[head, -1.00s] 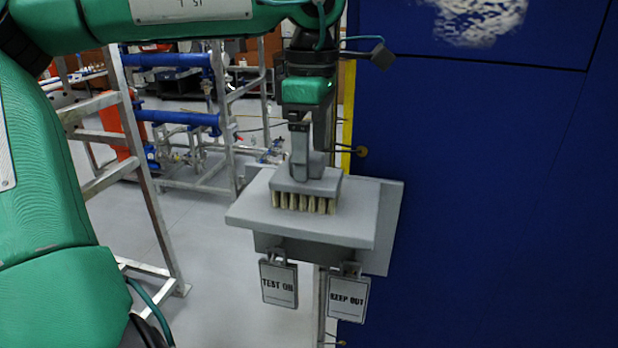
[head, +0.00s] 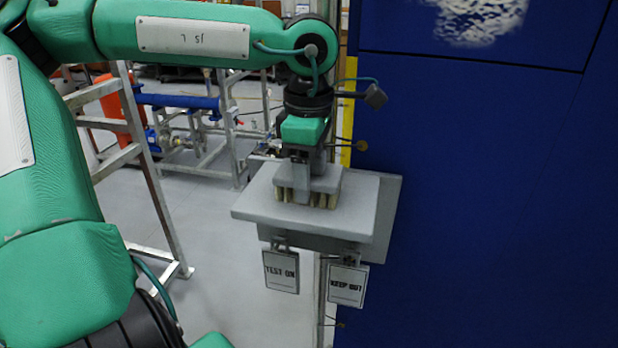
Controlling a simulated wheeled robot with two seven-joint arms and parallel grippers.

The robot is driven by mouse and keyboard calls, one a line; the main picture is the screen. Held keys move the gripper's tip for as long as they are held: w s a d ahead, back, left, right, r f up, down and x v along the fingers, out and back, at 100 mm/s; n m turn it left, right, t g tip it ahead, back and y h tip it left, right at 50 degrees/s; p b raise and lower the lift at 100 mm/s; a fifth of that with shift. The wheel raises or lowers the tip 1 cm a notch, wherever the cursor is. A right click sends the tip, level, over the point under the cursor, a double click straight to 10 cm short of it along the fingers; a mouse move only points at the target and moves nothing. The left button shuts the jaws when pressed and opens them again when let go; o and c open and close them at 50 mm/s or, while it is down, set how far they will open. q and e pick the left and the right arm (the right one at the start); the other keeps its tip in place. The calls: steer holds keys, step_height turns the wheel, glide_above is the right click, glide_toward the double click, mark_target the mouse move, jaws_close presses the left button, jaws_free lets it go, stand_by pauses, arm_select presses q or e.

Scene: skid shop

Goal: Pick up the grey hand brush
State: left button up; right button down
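The grey hand brush (head: 326,184) sits bristles-down on a grey shelf (head: 352,218) fixed beside a blue wall. Its pale bristles (head: 324,201) show under the grey block. My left gripper (head: 303,186) is right over the brush, pointing straight down. One grey finger comes down across the brush's near side and covers part of the block and bristles. The other finger is hidden behind, so I cannot tell whether the gripper is open or shut on the brush. My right gripper is not in view.
Two hanging tags, "TEST ON" (head: 281,271) and "KEEP OUT" (head: 347,285), hang under the shelf's front. The blue wall (head: 480,200) stands close on the right. A grey metal frame (head: 150,180) stands at left, with blue pipework (head: 180,102) behind.

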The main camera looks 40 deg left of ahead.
arm_select(q)
steer(key=shift+w+r, duration=0.1)
steer(key=shift+r, duration=0.05)
steer(key=shift+r, duration=0.25)
step_height(320, 180, up, 19)
steer(key=b, duration=0.5)
steer(key=shift+b, duration=0.4)
steer(key=shift+r, duration=0.1)
steer(key=shift+o, duration=1.2)
steer(key=shift+c, duration=0.6)
steer(key=shift+a, duration=0.1)
